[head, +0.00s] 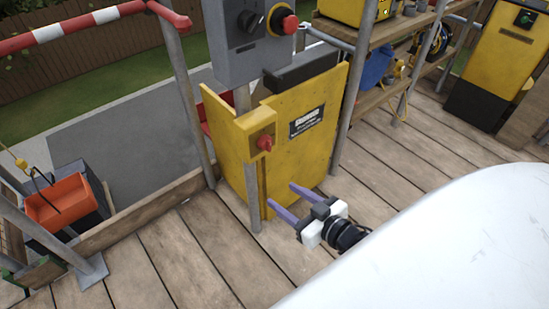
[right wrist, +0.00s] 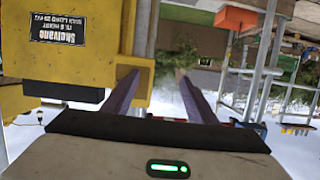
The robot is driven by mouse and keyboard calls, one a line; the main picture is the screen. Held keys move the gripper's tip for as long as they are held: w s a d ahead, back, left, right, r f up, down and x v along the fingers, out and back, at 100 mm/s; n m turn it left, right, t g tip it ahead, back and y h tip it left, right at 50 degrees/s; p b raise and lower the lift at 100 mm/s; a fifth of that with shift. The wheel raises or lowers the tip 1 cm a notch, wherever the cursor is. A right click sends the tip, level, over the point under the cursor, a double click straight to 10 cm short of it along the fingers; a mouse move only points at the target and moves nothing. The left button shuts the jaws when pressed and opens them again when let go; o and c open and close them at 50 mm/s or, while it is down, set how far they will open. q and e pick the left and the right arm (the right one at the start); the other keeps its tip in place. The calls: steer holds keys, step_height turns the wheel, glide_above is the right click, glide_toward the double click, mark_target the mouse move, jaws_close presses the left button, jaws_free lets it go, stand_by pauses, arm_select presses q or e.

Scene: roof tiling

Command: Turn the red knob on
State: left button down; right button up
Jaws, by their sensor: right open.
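The red knob (head: 265,142) sits on the front of a small yellow box at the left edge of a yellow machine (head: 312,140). My right gripper (head: 281,194) is open and empty, below and a little to the right of the knob, and apart from it. In the right wrist view, its two purple fingers (right wrist: 158,95) stand apart, with the yellow machine (right wrist: 85,15) on the left and its label upside down. I cannot make out the knob clearly there. My left gripper is not in view.
A grey control box (head: 240,45) with a red button (head: 290,24) is above the machine. Scaffold poles (head: 182,90) stand to the left and right. Wooden shelves (head: 385,80) hold gear at the right. The plank floor (head: 205,255) in front is clear.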

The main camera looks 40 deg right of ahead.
mark_target(270, 146)
steer(key=w+d+r+t+b, duration=0.3)
steer(key=w+d+b, duration=0.1)
steer(key=w+d, duration=0.15)
steer(key=w+b, duration=0.1)
steer(key=w, duration=0.8)
steer(key=shift+w, duration=0.25)
steer(key=c, duration=1.1)
